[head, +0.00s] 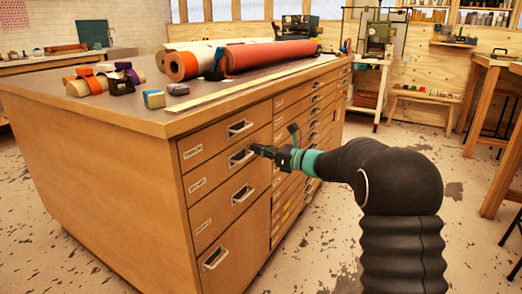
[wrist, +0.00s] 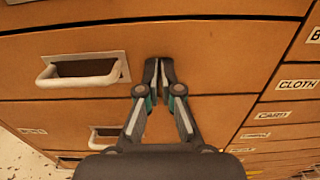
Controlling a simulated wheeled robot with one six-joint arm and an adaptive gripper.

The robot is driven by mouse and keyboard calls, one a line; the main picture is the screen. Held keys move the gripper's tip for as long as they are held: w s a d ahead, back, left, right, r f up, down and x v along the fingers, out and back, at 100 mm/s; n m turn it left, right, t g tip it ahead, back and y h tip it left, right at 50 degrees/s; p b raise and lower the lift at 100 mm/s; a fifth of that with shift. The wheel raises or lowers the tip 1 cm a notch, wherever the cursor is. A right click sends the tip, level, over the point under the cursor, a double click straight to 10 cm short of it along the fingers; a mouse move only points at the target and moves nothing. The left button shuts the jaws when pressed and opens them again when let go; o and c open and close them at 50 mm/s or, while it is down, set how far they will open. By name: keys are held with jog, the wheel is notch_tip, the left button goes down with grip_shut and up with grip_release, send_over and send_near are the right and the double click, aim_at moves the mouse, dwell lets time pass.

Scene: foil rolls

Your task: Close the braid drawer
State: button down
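The drawer cabinet (head: 110,165) has two columns of wooden drawers. I cannot make out a label reading braid. My gripper (head: 256,149) reaches the second drawer from the top in the left column, right of its metal handle (head: 241,158). In the wrist view my gripper (wrist: 158,62) has its fingertips together, with nothing between them. They are at or very near a plain wooden drawer front (wrist: 220,58), right of a pull handle (wrist: 82,70); contact is unclear. In the head view this drawer looks flush or nearly so.
Red and white rolls (head: 270,54), tape rolls and a long ruler (head: 240,88) lie on the cabinet top. The right column has labelled drawers, including CLOTH (wrist: 297,84) and CARD (wrist: 273,115). A wooden table (head: 498,130) stands at the right. Floor beside the cabinet is clear.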

jog(key=shift+a+r, duration=0.1)
jog(key=v, duration=1.4)
jog(key=s+f+n+g+h, duration=0.3)
jog(key=s+f+n, duration=0.25)
jog(key=f, duration=0.45)
jog(key=s+d+f+n+g+h, duration=0.1)
jog(key=s+f+n+g+h, duration=0.25)
jog(key=s+n, duration=0.45)
jog(key=s+d+r+n+t+h, duration=0.1)
jog(key=s+d+r+n+h, duration=0.1)
jog(key=s, duration=0.7)
jog(key=s+d+r+n+t+h, duration=0.1)
jog(key=s+d+r+n+h, duration=0.1)
jog(key=s, duration=0.6)
jog(key=s+d+r+n+t+h, duration=0.2)
jog(key=s+d+r+n+h, duration=0.1)
jog(key=s, duration=0.6)
jog(key=shift+s+d+n+h, duration=0.3)
jog(key=shift+d+n+h, duration=0.25)
jog(key=shift+n+h, duration=0.8)
